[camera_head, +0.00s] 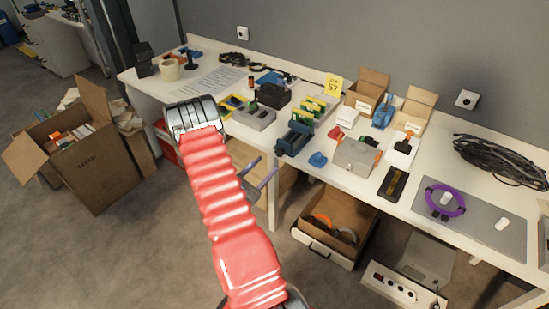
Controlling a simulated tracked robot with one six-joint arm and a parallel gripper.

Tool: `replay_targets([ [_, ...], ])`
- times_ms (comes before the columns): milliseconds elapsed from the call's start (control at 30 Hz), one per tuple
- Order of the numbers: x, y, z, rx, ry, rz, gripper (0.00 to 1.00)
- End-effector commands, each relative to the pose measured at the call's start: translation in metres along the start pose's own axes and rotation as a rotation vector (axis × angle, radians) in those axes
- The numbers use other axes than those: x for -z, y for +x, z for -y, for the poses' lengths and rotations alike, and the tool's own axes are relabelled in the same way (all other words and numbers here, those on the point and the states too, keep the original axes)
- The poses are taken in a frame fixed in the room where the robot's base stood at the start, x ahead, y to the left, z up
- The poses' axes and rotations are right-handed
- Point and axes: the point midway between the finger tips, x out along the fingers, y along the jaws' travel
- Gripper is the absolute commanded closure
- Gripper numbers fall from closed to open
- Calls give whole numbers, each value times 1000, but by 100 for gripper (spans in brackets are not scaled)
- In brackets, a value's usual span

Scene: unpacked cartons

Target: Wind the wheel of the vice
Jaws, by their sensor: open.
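A dark blue device (295,137), which looks like the vice, stands near the front edge of the white bench, left of centre. Its wheel is too small to make out. My red-sleeved arm rises from the bottom of the view to a metal joint at left. Two thin purple-blue bars, which look like the fingers of my gripper (269,164), stick out to the right behind the sleeve. They stand apart with nothing visible between them, in front of and below the bench edge, to the lower left of the blue device.
Around the device are a small blue object (317,160), a grey box (356,157), a green-and-yellow rack (315,109) and a black case (272,95). A blue tool (383,113) stands between open cartons. A large carton (88,165) is on the floor at left.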

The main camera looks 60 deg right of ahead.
Motion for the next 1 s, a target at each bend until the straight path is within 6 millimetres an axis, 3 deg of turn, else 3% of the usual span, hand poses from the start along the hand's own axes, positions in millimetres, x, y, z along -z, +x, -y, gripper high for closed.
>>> replay_targets([
  [433, 0, 64, 0, 1, 1, 0, 53],
  [867, 0, 73, 0, -1, 0, 0, 53],
  [1000, 0, 73, 0, -1, 0, 0, 62],
])
